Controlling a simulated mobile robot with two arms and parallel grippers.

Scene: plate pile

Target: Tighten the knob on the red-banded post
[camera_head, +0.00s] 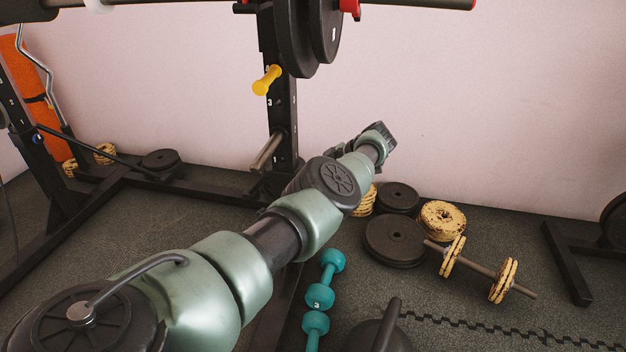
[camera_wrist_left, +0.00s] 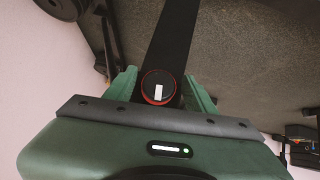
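A round black knob (camera_wrist_left: 160,82) with a red ring around its base and a white mark on its face shows in the left wrist view. It appears to sit on a dark, flat post (camera_wrist_left: 175,38) that runs up the picture. My left gripper (camera_wrist_left: 160,77) is open, with one green finger on each side of the knob and a visible gap on both sides. How deep the fingers reach is unclear. In the head view my left arm stretches from the lower left to the centre; its fingers and the knob cannot be made out there. My right gripper is not in view.
A black rack upright (camera_head: 282,125) with a yellow-handled pin (camera_head: 267,80) stands behind my arm. Black plates (camera_head: 394,240), a yellow-speckled plate (camera_head: 442,220), a loaded dumbbell (camera_head: 482,268), teal dumbbells (camera_head: 320,297) and a kettlebell (camera_head: 377,336) lie on the floor.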

